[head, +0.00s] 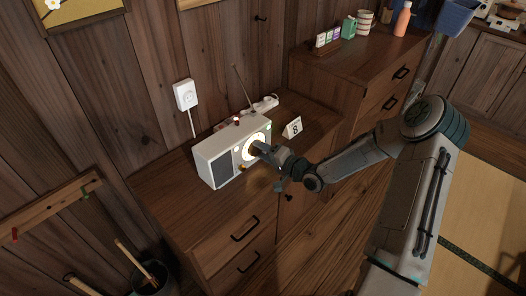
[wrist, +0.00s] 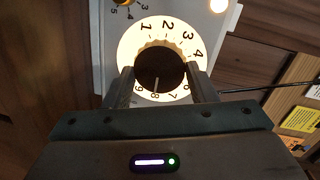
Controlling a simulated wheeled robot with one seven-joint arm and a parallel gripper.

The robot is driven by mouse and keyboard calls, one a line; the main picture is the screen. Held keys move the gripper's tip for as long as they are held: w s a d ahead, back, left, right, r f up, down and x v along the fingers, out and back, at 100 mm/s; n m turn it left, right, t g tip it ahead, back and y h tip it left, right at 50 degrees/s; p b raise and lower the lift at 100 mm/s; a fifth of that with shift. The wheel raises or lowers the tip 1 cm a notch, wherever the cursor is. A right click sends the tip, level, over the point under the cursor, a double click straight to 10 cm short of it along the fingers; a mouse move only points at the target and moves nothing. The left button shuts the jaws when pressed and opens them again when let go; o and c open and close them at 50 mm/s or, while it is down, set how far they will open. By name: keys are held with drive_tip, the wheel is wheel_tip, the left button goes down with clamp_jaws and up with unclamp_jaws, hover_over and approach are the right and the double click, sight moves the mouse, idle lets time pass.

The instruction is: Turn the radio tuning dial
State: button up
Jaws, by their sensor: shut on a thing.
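The white radio (head: 225,150) stands on the low wooden cabinet, its dark speaker grille at left and a lit dial at right. In the wrist view the tuning dial (wrist: 160,66) is a dark round knob inside a glowing ring (wrist: 140,35) marked with digits. A light line on the knob's lower part points close to the 8. My gripper (wrist: 160,88) has one finger on each side of the knob and is shut on it. In the head view my gripper (head: 262,152) reaches the radio front from the right and hides part of the dial.
A card reading 8 (head: 292,127) stands right of the radio. A smaller knob (wrist: 122,3) sits near the main dial. A taller cabinet (head: 345,75) stands at right.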

drive_tip(key=o, duration=1)
drive_tip(key=shift+d, duration=0.1)
drive_tip(key=v, duration=1.3)
drive_tip(key=shift+s+d, duration=0.2)
drive_tip(key=shift+s, duration=0.15)
